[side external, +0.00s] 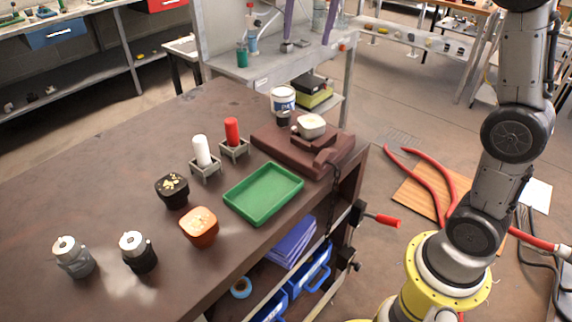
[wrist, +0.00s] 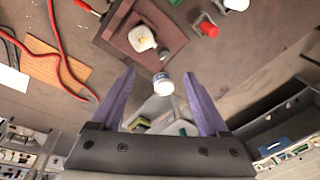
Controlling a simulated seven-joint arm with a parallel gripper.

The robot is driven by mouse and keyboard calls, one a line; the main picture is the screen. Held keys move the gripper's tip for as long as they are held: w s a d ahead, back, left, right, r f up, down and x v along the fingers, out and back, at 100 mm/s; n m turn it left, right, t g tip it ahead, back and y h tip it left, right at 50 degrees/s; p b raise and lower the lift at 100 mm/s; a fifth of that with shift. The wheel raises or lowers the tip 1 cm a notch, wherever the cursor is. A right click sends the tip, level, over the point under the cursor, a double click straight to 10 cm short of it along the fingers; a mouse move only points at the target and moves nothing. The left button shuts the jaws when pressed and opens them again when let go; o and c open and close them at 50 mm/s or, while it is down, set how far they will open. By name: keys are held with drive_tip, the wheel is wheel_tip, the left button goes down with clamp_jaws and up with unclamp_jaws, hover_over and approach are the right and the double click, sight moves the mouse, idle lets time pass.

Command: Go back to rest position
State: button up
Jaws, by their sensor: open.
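My gripper (side external: 306,43) shows at the top edge of the side view as two purple fingers pointing down, spread apart. In the wrist view the fingers of my gripper (wrist: 158,74) are also wide apart with nothing held. A white can with a blue label (wrist: 162,84) shows between them there, but it stands on the table, apart from the fingers. In the side view this can (side external: 283,98) is at the table's far right end. My wrist and forearm are outside the side view.
The brown table (side external: 110,130) holds a green tray (side external: 263,193), an orange pot (side external: 199,227), a black pot (side external: 172,190), red (side external: 232,132) and white (side external: 201,151) bottles in holders, two capped canisters, and a brown block (side external: 330,152). A red-handled clamp (side external: 383,220) sticks out from the table's side.

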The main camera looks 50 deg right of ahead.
drive_tip(key=s+a+f+n+t, duration=0.1)
drive_tip(key=s+n, duration=0.1)
drive_tip(key=s, duration=0.6)
drive_tip(key=s+a+f+n+t, duration=0.1)
drive_tip(key=s+a+n, duration=0.1)
drive_tip(key=s, duration=0.6)
drive_tip(key=s+f+n+t, duration=0.1)
drive_tip(key=s+f+n, duration=0.5)
drive_tip(key=f, duration=0.6)
drive_tip(key=shift+s+a+f+n+t, duration=0.2)
drive_tip(key=shift+s+f+n+t, duration=0.15)
drive_tip(key=shift+s, duration=0.7)
drive_tip(key=shift+r, duration=0.15)
